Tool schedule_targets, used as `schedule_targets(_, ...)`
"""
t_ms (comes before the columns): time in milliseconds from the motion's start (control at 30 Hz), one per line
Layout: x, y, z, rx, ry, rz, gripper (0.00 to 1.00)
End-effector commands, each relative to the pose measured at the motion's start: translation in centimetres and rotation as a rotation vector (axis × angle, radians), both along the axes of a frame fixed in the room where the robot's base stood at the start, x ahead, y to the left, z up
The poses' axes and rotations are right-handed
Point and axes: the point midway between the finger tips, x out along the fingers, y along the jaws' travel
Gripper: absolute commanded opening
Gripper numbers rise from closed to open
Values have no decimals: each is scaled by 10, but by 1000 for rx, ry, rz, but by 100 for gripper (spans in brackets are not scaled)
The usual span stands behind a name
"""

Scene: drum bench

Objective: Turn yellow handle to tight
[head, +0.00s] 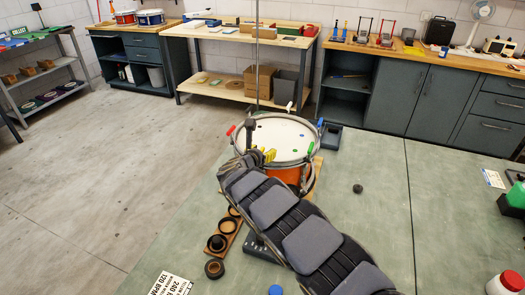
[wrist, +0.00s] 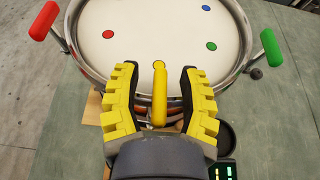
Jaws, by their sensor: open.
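The drum (head: 283,140) stands on the green bench with a white head, a metal rim and an orange shell. In the wrist view its white head (wrist: 150,28) carries red, blue, green and yellow dots. The yellow handle (wrist: 159,95) points toward my wrist at the near rim, beside the yellow dot. My gripper (wrist: 159,88) is open, with one yellow-padded finger on each side of the yellow handle and visible gaps to both. A red handle (wrist: 44,20) is at the left rim and a green handle (wrist: 271,47) at the right. In the head view my arm hides part of the near rim.
A wooden strip (head: 226,232) with dark round parts lies left of my arm. A small black knob (head: 357,188) sits on the bench to the right. In the wrist view a box with lit indicators (wrist: 222,171) is at the lower right.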

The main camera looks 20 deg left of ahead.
Motion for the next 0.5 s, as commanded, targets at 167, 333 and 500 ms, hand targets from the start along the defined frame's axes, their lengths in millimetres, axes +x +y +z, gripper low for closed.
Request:
schedule_targets(167,3,0,0,1,-2,0,41)
schedule_targets(333,3,0,0,1,-2,0,41)
schedule_targets(500,3,0,0,2,-2,0,0)
